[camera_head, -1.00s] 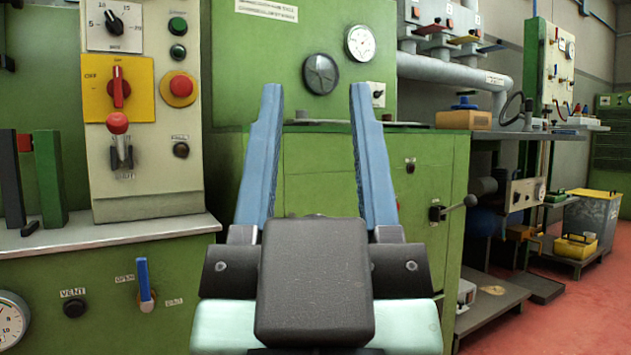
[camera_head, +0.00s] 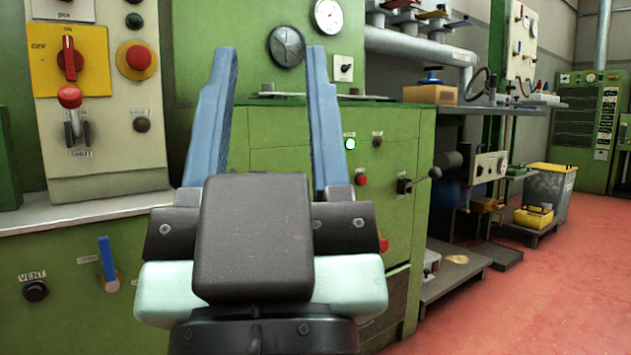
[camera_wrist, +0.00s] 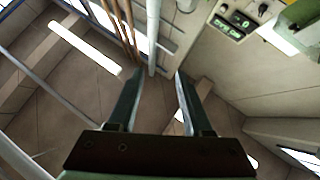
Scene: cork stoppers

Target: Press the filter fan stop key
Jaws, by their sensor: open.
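My gripper (camera_head: 270,50) is open and empty, its two blue fingers pointing up in front of the green cabinet. A dark knob (camera_head: 377,141) is beside the green button.
A control panel (camera_head: 105,165) with a red rotary switch (camera_head: 71,60) and a red mushroom button (camera_head: 136,60) stands at left. A lever handle (camera_head: 420,180) projects from the cabinet's right side. Red floor (camera_head: 520,300) is open at right. The wrist camera faces ceiling-like panels and pipes.

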